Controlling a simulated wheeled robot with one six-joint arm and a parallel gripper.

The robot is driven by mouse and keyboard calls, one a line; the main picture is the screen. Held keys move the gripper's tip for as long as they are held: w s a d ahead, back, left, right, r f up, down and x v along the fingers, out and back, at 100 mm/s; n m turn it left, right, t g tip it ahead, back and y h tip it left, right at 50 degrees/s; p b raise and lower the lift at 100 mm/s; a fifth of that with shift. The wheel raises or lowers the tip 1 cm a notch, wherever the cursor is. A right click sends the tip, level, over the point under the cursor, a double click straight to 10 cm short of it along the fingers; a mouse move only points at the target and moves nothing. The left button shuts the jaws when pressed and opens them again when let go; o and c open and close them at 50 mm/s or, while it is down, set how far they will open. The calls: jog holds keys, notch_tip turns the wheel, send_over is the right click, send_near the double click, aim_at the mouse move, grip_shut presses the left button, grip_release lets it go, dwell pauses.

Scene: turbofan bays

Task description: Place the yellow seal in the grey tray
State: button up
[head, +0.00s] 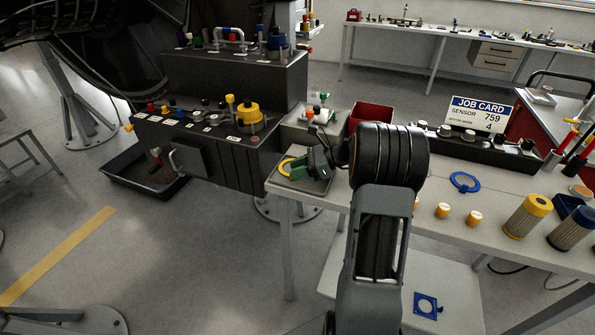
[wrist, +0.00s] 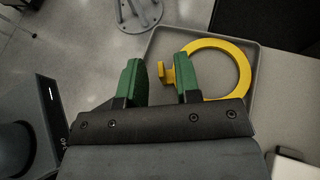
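The yellow seal (wrist: 245,70) is a flat ring with a small tab. It lies within the rim of the grey tray (wrist: 215,70) in the wrist view. In the head view, part of the seal (head: 285,167) shows in the tray (head: 302,187) at the bench's left end, beside my gripper (head: 318,160). My gripper (wrist: 158,80) has its green fingers apart in the wrist view. The seal's tab sits between them, close to the right finger, with a clear gap to the left finger. The right finger hides part of the ring.
A red bin (head: 371,113) stands behind my arm. A dark stepped rack (head: 200,147) is left of the tray.

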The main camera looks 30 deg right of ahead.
jog(key=v, duration=1)
jog(key=shift+d+r, duration=0.15)
jog(key=shift+r, duration=0.15)
jog(key=shift+s+d+r, duration=0.15)
jog(key=shift+s+d, duration=0.05)
jog(key=shift+d, duration=0.1)
jog(key=shift+s+r, duration=0.15)
jog(key=s+a+f+n+g+h, duration=0.1)
jog(key=s+a+n+h, duration=0.5)
jog(key=a+n, duration=0.4)
jog(key=s+a+f+n+g+h, duration=0.1)
jog(key=s+a+f+n+h, duration=0.1)
jog(key=s+a+n+h, duration=0.4)
jog(key=shift+s+a+n, duration=1.85)
jog(key=shift+a+n, duration=0.5)
jog(key=shift+n, duration=1.15)
jog(key=shift+f, duration=0.1)
